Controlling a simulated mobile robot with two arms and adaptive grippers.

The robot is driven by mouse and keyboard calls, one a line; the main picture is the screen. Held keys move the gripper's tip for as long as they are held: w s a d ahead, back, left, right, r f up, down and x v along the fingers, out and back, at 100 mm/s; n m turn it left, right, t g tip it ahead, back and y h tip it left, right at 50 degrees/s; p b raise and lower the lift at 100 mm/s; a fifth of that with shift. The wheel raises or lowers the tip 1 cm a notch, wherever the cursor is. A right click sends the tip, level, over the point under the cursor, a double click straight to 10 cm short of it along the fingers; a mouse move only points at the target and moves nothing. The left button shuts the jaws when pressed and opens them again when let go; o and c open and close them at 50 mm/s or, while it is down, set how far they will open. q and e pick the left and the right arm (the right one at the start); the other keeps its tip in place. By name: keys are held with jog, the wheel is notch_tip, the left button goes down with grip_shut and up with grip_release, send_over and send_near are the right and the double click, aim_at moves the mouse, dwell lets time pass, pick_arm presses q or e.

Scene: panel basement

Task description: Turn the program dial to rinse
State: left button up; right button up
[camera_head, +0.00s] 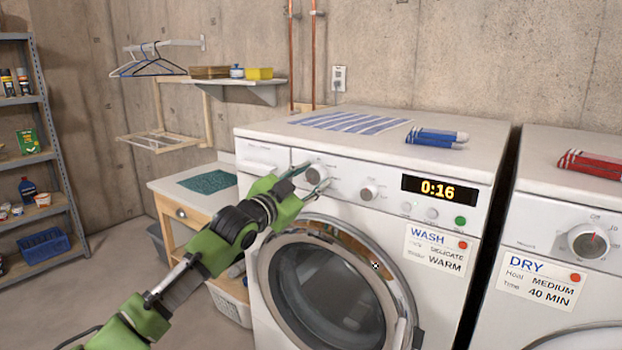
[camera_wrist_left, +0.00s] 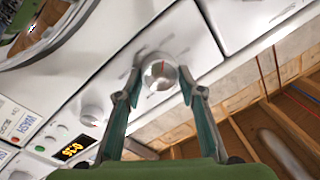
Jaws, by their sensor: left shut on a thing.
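The washer (camera_head: 262,215) has a round silver dial (camera_head: 313,174) at the left of its control panel. My left gripper (camera_head: 318,176) reaches it from the lower left, with one finger on each side, shut on the dial. In the left wrist view the same dial (camera_wrist_left: 160,73) sits between the two teal fingers and shows a red mark near its upper edge. The printed program words around it are too small and blurred to read. A smaller dial (camera_head: 369,190) is to its right. My right gripper is not in view.
The round door (camera_head: 335,285) is below the panel. The dryer (camera_head: 570,200) stands to the right. A low wooden table (camera_head: 165,188) is on the left.

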pick_arm(q)
jog(key=shift+f, duration=0.1)
jog(key=o, duration=1.1)
jog(key=v, duration=1.2)
jog(key=shift+d, duration=0.1)
